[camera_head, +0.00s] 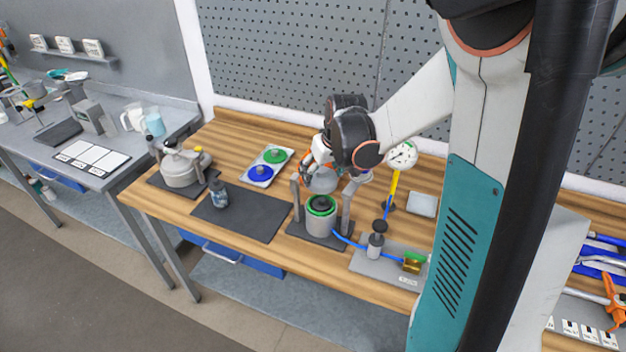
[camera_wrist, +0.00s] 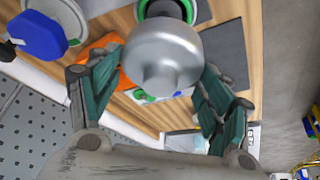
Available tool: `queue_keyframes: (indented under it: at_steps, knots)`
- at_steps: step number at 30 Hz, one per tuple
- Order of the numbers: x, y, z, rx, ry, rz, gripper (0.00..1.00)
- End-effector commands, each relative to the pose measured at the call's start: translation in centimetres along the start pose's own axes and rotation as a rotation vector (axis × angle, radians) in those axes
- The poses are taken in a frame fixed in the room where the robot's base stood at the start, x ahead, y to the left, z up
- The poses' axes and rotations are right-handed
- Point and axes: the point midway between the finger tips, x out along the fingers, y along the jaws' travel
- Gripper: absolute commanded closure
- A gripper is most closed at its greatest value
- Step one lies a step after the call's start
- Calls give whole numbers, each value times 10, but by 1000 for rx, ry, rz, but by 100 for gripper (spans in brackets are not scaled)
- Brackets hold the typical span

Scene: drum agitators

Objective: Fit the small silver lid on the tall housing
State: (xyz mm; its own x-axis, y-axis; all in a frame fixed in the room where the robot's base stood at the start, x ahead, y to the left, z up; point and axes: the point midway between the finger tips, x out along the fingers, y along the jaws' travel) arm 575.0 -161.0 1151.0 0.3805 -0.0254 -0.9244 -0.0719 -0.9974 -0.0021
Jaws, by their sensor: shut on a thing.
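The small silver lid (camera_wrist: 160,52) is a domed, shiny grey piece with a short knob, held between the green-grey fingers of my gripper (camera_wrist: 158,78). In the head view the lid (camera_head: 322,183) shows as a grey dome just above the tall housing (camera_head: 320,224). The housing is a grey cylinder with a green ring at its open top, standing between two grey posts on a dark base. The lid appears apart from the housing.
A dial gauge (camera_head: 402,155) on a yellow post stands close on the right. A blue hose (camera_head: 348,240) leads to a grey plate (camera_head: 372,264). On the left are a tray with green (camera_head: 274,156) and blue (camera_head: 260,174) discs, a dark mat (camera_head: 250,217) with a jar, and a silver lidded vessel (camera_head: 182,168).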

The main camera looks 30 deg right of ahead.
Motion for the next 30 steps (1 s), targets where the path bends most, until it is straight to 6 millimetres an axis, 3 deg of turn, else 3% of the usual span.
queue_keyframes:
  at_steps: [11,30]
  knots:
    - [8,4,3,1,1,1,71]
    - [63,4,26,1,1,1,71]
